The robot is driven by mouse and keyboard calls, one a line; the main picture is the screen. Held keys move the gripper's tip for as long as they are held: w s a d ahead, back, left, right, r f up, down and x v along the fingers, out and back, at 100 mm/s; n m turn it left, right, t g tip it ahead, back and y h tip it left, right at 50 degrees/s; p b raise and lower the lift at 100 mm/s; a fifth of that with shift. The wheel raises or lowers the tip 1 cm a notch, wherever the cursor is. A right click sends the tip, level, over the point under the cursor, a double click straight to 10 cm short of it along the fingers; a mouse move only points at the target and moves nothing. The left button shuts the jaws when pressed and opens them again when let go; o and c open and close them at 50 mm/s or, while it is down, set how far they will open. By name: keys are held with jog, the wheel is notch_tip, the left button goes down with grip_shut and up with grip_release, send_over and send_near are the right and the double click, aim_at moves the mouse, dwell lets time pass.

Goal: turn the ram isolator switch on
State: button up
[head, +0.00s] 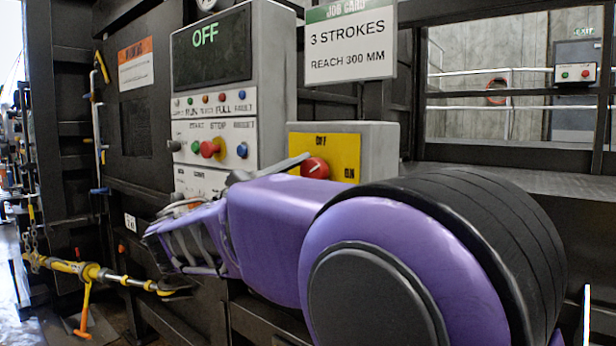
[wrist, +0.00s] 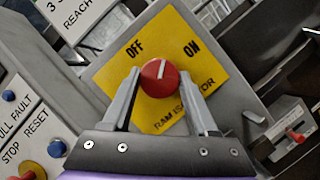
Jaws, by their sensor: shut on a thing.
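The ram isolator switch is a round red knob (head: 316,167) on a yellow plate (head: 343,150) marked OFF and ON, on the front of a grey box (head: 376,140). In the wrist view the knob (wrist: 159,82) sits between the two grey fingers of my gripper (wrist: 160,75), which is shut on it. The knob's white mark points upward in the wrist view, between the OFF and ON words. In the head view my purple arm hides the lower part of the box and most of the gripper; one grey finger shows at the knob's left.
A control panel (head: 270,95) with several coloured buttons stands left of the switch box; its screen (head: 211,46) reads OFF. A job card (head: 347,45) hangs above the box. A yellow tool on chains (head: 85,270) is at lower left.

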jog(key=m+g, duration=0.1)
jog(key=m, duration=0.3)
jog(key=m+g, duration=0.2)
jog(key=m, duration=0.2)
jog(key=shift+w+a+r, duration=0.1)
jog(key=shift+r, duration=0.05)
jog(key=shift+y, duration=0.3)
jog(key=o, duration=1.4)
jog(key=p+v, duration=0.2)
jog(key=v, duration=1.5)
jog(key=shift+a, duration=0.25)
